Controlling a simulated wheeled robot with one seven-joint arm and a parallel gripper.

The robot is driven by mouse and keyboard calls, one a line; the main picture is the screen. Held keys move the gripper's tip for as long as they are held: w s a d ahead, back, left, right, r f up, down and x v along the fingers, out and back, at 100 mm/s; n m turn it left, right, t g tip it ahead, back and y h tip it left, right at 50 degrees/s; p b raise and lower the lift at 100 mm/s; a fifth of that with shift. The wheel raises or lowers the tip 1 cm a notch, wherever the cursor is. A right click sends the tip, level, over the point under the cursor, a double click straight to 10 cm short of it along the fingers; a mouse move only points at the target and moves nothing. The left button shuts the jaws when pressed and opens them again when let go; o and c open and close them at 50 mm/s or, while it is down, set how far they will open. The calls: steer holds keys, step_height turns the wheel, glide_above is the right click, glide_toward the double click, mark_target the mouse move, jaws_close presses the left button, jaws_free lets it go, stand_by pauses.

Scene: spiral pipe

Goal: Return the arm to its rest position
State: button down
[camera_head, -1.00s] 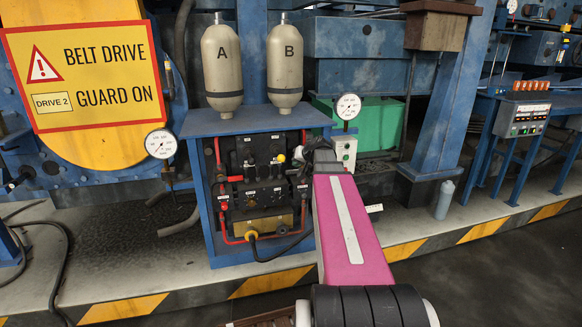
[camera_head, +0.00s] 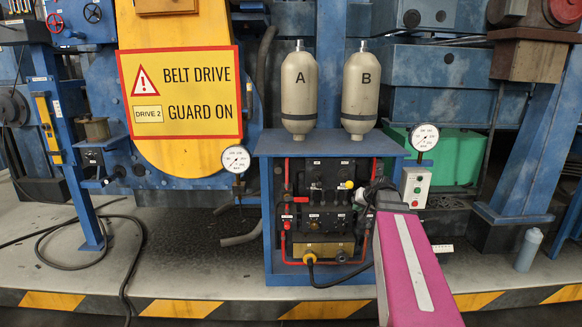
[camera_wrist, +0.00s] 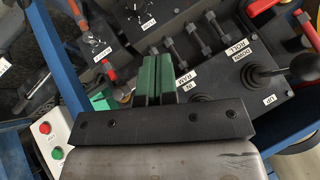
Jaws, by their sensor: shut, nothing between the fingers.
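My arm reaches from the lower right of the head view toward the control panel (camera_head: 325,205) inside the blue cabinet. In the head view my gripper is at the panel's right side, small and partly hidden behind my pink arm link. In the wrist view my gripper (camera_wrist: 152,80) has its two green fingers together, with nothing between them. It is over the panel, among labelled knobs, switches and a black ball-topped lever (camera_wrist: 305,68). I cannot tell whether the fingers touch the panel.
Tanks A (camera_head: 299,92) and B (camera_head: 360,92) stand on the cabinet top (camera_head: 330,146). A gauge (camera_head: 424,138) and a button box (camera_head: 415,187) are at its right. A grey bottle (camera_head: 528,250) stands farther right. A black cable (camera_head: 122,245) lies on the left floor.

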steer(key=s+a+f+n+g+h, duration=0.1)
steer(key=s+a+f+g+h, duration=0.1)
steer(key=s+a+f, duration=0.4)
steer(key=s+a+f+n+g+h, duration=0.1)
steer(key=s+a+f+g, duration=0.4)
steer(key=s+f, duration=0.7)
steer(key=s+a, duration=0.1)
steer(key=s, duration=0.2)
steer(key=shift+s+a+h, duration=0.15)
steer(key=shift+a+h, duration=0.2)
steer(key=shift+h, duration=0.05)
steer(key=shift+f, duration=0.1)
